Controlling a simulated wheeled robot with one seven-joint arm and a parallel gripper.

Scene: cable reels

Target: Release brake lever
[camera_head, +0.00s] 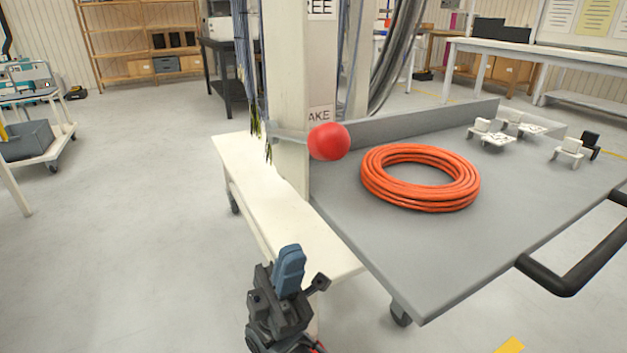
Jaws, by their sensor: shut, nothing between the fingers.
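The brake lever shows as a red ball knob (329,141) on a grey bar (287,134) that runs in front of a cream post (291,75). The post carries a label ending in "REE" (321,8) near the top and one ending in "AKE" (320,114) just above the knob. My gripper (290,262) is at the bottom centre, with its blue-grey fingertips together and pointing up. It is shut and empty, below and apart from the knob. The far end of the bar is hard to make out.
A cream bench (262,198) is left of a grey cart top (400,255) with a black handle (572,270). An orange cable coil (375,190) and several white pieces (495,137) lie on the cart. Cables hang by the post.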

